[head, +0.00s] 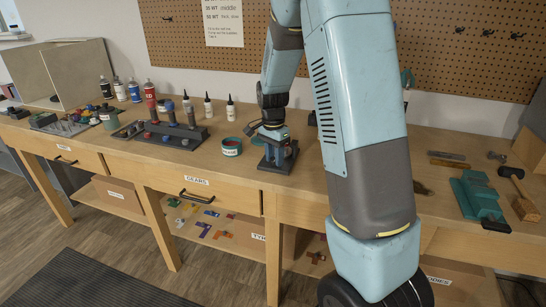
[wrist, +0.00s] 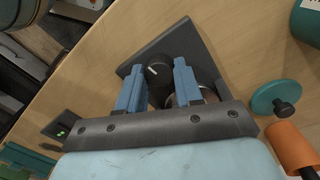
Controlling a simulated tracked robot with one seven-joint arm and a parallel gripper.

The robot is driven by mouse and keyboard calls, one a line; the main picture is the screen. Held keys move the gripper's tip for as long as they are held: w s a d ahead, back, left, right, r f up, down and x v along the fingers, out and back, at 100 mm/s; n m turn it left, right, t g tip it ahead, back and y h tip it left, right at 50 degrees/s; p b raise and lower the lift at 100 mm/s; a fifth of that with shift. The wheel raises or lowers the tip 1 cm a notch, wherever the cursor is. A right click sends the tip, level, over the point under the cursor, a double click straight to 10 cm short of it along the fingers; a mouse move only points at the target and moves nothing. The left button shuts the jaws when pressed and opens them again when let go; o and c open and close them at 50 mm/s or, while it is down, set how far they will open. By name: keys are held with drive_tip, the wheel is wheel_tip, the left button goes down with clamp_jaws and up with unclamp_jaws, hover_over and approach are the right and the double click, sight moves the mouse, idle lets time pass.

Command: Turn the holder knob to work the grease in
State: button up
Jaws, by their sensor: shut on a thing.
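The black holder knob (wrist: 157,70), with a white mark on top, sits between my two blue fingers. My gripper (wrist: 158,82) is shut on the knob from above. In the head view my gripper (head: 271,128) is small and partly merged with the holder. A metallic round part (wrist: 180,97) beside the knob is mostly hidden by the right finger.
An open teal tin (head: 231,147) stands just left of the holder. A pegboard wall is behind.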

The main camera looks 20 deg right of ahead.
sight(272, 158)
drive_tip(key=shift+w+a, duration=0.1)
drive_tip(key=shift+a, duration=0.15)
drive_tip(key=o, duration=0.8)
drive_tip(key=shift+o, duration=1.1)
drive_tip(key=shift+d, duration=0.1)
wheel_tip(272, 158, up, 14)
drive_tip(key=shift+w+f, duration=0.2)
drive_tip(key=shift+w, duration=0.1)
